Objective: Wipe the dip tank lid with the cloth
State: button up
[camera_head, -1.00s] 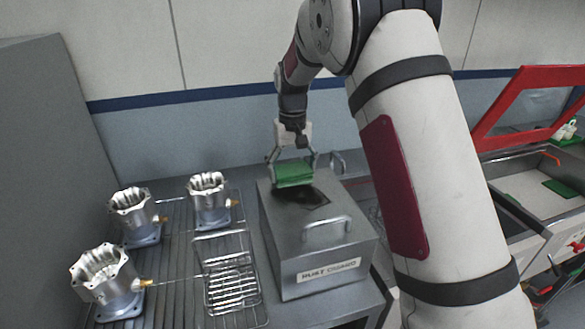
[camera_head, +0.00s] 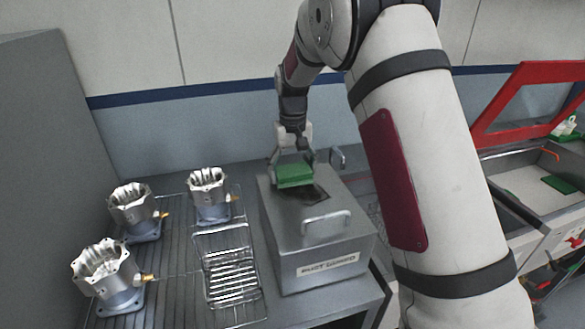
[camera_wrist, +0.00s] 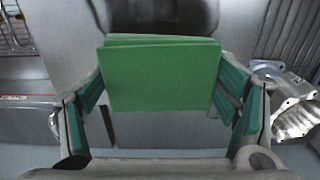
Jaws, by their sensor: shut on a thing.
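The dip tank lid (camera_head: 285,212) is the grey metal top of a box with a front label. A dark patch (camera_head: 314,196) shows on it, partly hidden by the cloth. The folded green cloth (camera_head: 295,176) is held between the fingers of my gripper (camera_head: 293,168), at the back part of the lid. In the wrist view the cloth (camera_wrist: 160,78) fills the space between the two green-padded fingers of my gripper (camera_wrist: 160,95). I cannot tell whether the cloth touches the lid.
A wire basket (camera_head: 230,277) lies left of the tank. Several machined housings (camera_head: 107,272) stand on the slatted rack further left. A sink with a red frame (camera_head: 530,75) is at the right.

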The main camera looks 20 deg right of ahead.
aim_at(307, 172)
jog(key=shift+s+r+p, duration=0.1)
jog(key=shift+s+p, duration=1.7)
jog(key=shift+s, duration=1.1)
jog(key=shift+s+f+p, duration=0.2)
jog(key=shift+s+p, duration=0.7)
jog(key=shift+s, duration=0.65)
jog(key=shift+s+f+p, duration=0.15)
jog(key=shift+s+p, duration=0.75)
jog(key=shift+s, duration=0.6)
jog(key=shift+c, duration=0.5)
jog(key=shift+w, duration=0.15)
jog(key=shift+w+r+b, duration=0.2)
jog(key=shift+w+b, duration=1.4)
jog(key=shift+w, duration=0.55)
jog(key=shift+w+r+b, duration=0.15)
jog(key=shift+w+b, duration=1.45)
jog(key=shift+w, duration=0.5)
jog(key=shift+w+f+b, duration=0.2)
jog(key=shift+w+b, duration=1.35)
jog(key=shift+w, duration=0.3)
jog(key=shift+s+d+r, duration=0.1)
jog(key=shift+d, duration=1.5)
jog(key=shift+s+p, duration=0.8)
jog(key=shift+s, duration=0.35)
jog(key=shift+s+p, duration=0.65)
jog(key=shift+s, duration=0.35)
